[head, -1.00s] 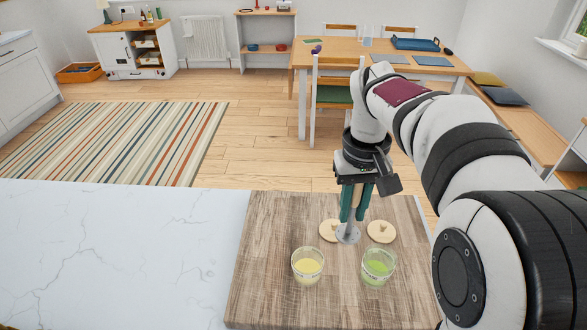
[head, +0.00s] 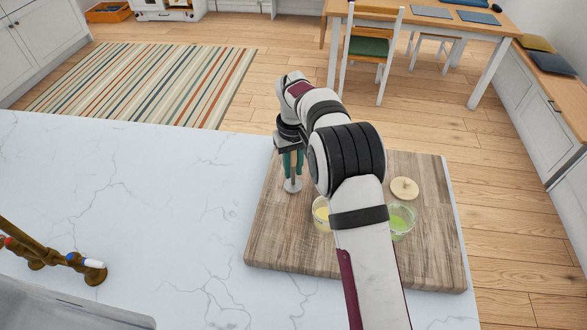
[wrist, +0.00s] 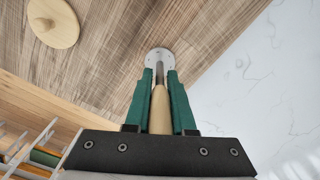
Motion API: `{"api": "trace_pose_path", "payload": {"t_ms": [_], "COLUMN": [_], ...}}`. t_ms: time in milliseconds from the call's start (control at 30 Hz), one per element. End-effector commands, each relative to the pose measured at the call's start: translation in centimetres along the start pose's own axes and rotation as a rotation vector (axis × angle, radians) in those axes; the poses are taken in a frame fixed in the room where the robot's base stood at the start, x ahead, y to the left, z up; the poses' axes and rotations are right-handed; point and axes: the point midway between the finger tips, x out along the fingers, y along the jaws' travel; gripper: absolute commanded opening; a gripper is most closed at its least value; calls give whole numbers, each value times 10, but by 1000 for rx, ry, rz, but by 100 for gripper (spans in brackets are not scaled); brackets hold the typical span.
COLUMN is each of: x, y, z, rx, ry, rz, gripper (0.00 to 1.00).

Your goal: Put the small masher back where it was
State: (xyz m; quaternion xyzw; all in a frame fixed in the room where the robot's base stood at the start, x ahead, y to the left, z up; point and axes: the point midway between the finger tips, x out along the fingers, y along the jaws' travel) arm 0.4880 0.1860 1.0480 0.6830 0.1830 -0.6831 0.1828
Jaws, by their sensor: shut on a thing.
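My gripper (head: 292,163) is shut on the handle of the small masher. The masher (head: 292,186) has a pale wooden handle and a round silver metal disc at its lower end. It hangs roughly upright over the left part of the wooden board (head: 290,245); I cannot tell whether the disc touches the board. In the wrist view my green fingers (wrist: 160,100) are on both sides of the masher's handle (wrist: 159,110), and the disc shows beyond them near the board's edge.
A glass with yellow contents (head: 321,213) stands right of the masher, partly behind my arm. A glass with green contents (head: 400,222) and a round wooden lid (head: 404,188) are farther right. White marble counter (head: 150,200) lies clear left of the board; a brass tap (head: 60,258) is farther left.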

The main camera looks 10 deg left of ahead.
Motion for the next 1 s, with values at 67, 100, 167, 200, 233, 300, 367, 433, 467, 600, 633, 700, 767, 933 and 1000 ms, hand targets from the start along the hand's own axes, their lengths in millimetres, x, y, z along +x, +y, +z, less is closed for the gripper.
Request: {"api": "trace_pose_path", "payload": {"t_ms": [67, 100, 167, 200, 233, 300, 367, 433, 467, 600, 633, 700, 767, 933, 1000], "x": [7, 8, 8, 8, 8, 8, 10, 12, 11, 11, 11, 11, 11, 2, -14], "y": [0, 0, 0, 0, 0, 0, 0, 1, 1, 1, 1, 1, 1, 1, 1], "z": [0, 0, 0, 0, 0, 0, 0, 0, 0, 0, 0, 0, 0, 0, -1], "rx": [1, 1, 1, 1, 1, 1, 0, 0, 0, 0, 0, 0, 0, 1, 0], "ry": [1, 2, 2, 2, 2, 2, 2, 2, 2, 2, 2, 2, 2, 4, 6], "rz": [-1, -1, 0, 0, 0, 0, 0, 0, 0, 0, 0, 0, 0, 0, 2], "gripper": [0, 0, 0, 0, 0, 0, 0, 26, 31, 52, 52, 52, 52, 52, 52]}}
